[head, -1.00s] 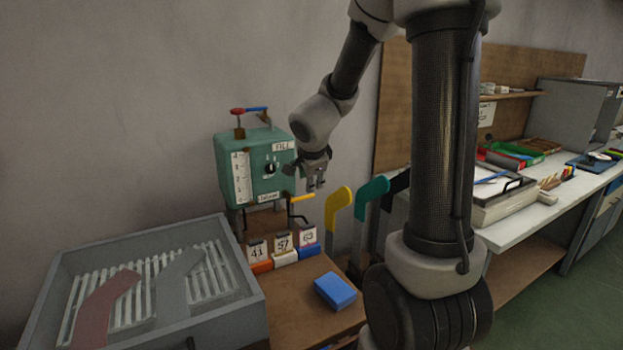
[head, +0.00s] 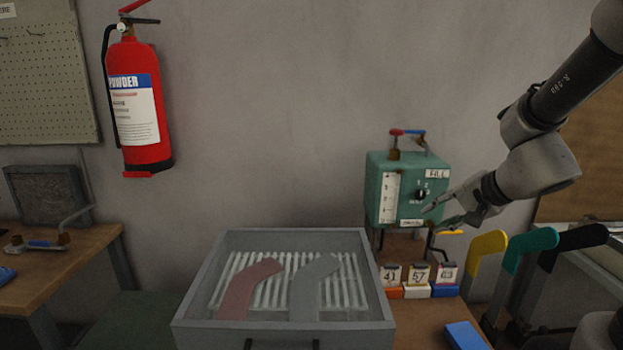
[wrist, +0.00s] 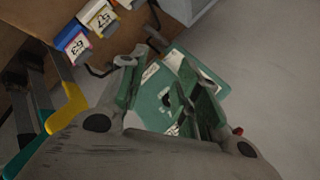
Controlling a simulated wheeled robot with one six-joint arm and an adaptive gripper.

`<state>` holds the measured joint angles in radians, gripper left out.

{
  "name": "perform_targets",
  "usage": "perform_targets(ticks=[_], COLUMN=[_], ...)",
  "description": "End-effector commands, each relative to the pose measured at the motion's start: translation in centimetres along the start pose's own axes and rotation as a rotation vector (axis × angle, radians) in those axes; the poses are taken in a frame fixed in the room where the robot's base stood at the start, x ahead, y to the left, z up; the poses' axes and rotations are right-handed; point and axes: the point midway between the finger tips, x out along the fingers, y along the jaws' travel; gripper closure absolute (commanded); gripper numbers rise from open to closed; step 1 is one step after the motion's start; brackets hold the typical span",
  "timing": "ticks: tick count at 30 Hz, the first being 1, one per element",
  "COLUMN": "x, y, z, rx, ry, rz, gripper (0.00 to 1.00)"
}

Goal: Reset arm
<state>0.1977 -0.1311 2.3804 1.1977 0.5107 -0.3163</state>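My gripper (head: 433,218) is at the right of the green wall box (head: 378,211) in the head view, its fingers pointing left toward the box front. In the wrist view my gripper (wrist: 157,75) has its two fingers spread with a gap between them and nothing held. The box's front and dark knob (wrist: 167,99) show beyond that gap. My arm reaches in from the upper right of the head view. I cannot tell the exact distance from the fingers to the box.
A fire extinguisher (head: 137,105) hangs on the wall.

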Motion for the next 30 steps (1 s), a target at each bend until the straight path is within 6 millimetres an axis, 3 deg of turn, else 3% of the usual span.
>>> perform_targets(ticks=[3,6,10,13,19,30], x=[-4.2,-8.6,-14.6,-18.0,-19.9,-19.9], y=[2.6,6.0,9.9,11.0,9.6,9.2], z=[4.2,6.1,6.0,5.0,5.2,5.3], rx=[-0.214,-0.394,-0.631,-0.791,-0.888,-0.904], ry=[-0.173,-0.276,-0.316,-0.276,-0.185,-0.176], rz=[0.102,0.245,0.454,0.546,0.508,0.492], gripper=[0.67,0.67,0.67,0.67,0.67,0.67])
